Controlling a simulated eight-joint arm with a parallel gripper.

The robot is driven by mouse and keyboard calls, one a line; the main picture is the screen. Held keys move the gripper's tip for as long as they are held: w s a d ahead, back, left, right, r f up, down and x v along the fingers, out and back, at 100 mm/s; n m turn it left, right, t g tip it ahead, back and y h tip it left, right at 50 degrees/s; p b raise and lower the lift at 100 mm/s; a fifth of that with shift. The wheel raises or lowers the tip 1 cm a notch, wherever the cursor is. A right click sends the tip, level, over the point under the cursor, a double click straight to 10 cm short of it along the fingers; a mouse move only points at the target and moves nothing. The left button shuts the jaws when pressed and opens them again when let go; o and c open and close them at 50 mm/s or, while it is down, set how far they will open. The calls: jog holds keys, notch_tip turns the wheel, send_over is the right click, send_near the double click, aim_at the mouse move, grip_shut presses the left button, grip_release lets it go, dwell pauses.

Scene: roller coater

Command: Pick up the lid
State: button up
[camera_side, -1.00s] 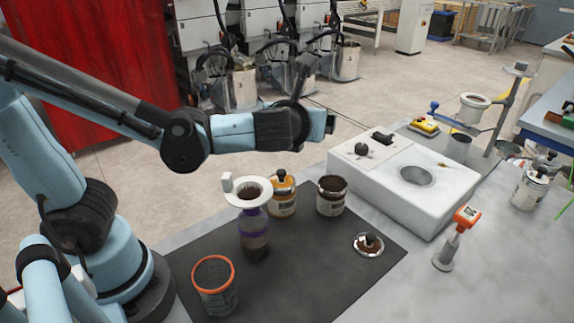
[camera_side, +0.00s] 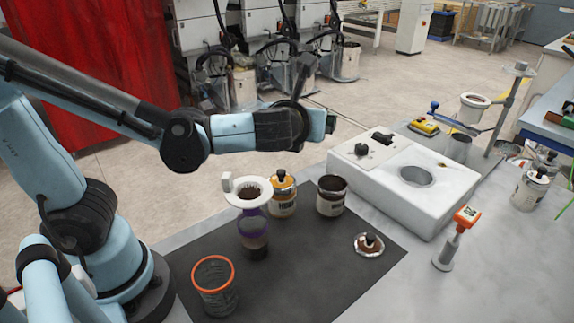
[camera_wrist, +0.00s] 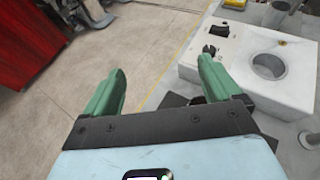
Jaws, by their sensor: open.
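The lid (camera_side: 369,244) is a small round disc with a dark knob. It lies knob-up on the dark mat (camera_side: 320,270) in the side view, near an open jar (camera_side: 331,200) of dark contents. In the side view my arm's end (camera_side: 328,122) is raised above and behind the jars, well up and left of the lid. The fingertips are hard to make out there. I cannot make out the lid in the wrist view.
A white machine (camera_side: 410,180) with a round well stands right of the mat. A lidded jar (camera_side: 283,195), a dripper on a purple-banded vessel (camera_side: 253,225) and an orange-rimmed cup (camera_side: 214,285) stand on the mat. An orange-headed tool (camera_side: 455,235) stands right of the lid.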

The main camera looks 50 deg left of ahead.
jog(key=shift+c, duration=0.5)
jog(key=c, duration=0.7)
jog(key=shift+o, duration=0.2)
jog(key=n+g+h, duration=0.9)
jog(key=n+h, duration=0.3)
jog(key=n, duration=0.5)
send_near(370, 235)
jog(key=x, duration=0.3)
jog(key=shift+d, duration=0.35)
jog(key=shift+a+x, duration=0.15)
jog(key=shift+x, duration=1.25)
jog(key=shift+a+x, duration=0.1)
jog(key=shift+x, duration=1.35)
